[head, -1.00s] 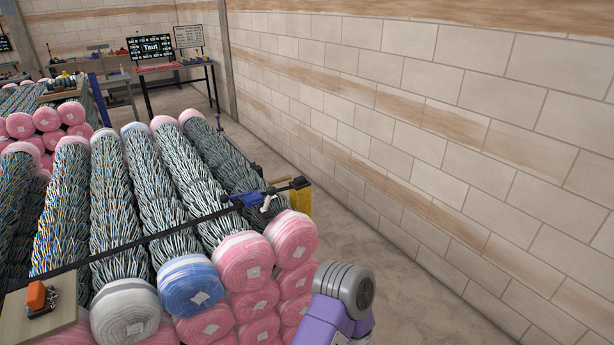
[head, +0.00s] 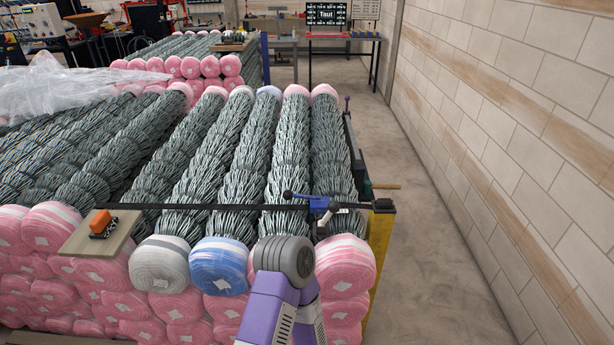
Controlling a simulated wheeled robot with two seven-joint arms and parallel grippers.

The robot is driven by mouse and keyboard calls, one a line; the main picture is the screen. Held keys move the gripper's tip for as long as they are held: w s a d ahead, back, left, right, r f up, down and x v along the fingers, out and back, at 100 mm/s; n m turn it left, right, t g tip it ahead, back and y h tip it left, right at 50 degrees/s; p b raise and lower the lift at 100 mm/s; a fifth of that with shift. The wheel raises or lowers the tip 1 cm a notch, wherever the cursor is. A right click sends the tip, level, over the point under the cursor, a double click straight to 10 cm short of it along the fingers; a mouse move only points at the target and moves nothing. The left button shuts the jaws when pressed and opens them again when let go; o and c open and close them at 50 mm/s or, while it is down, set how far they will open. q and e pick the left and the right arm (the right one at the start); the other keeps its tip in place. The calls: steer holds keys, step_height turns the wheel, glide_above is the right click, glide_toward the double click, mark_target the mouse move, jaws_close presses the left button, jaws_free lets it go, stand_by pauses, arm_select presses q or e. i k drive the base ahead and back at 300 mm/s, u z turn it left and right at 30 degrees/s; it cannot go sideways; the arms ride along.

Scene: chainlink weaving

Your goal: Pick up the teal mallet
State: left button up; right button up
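A mallet lies near the right end of the nearest rack, just behind the yellow post. Its dark teal head (head: 367,188) and short wooden handle (head: 386,187) show, with the handle pointing right; the rest of it is hard to make out. A purple and grey link of one of my arms rises at the bottom centre, in front of the rolls.
Wire mesh rolls (head: 330,150) with pink, white and blue wrapped ends fill the rack. A black bar (head: 230,207) crosses them, with a blue clamp (head: 318,204) beside the yellow post (head: 379,235). A board (head: 75,240) holds an orange tool (head: 101,222). Floor (head: 430,230) is clear at right.

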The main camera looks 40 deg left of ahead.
mark_target(367, 185)
steer(key=u, duration=0.35)
steer(key=i, duration=0.35)
steer(key=z, duration=1.55)
steer(key=i, duration=1.9)
steer(key=u, duration=2.85)
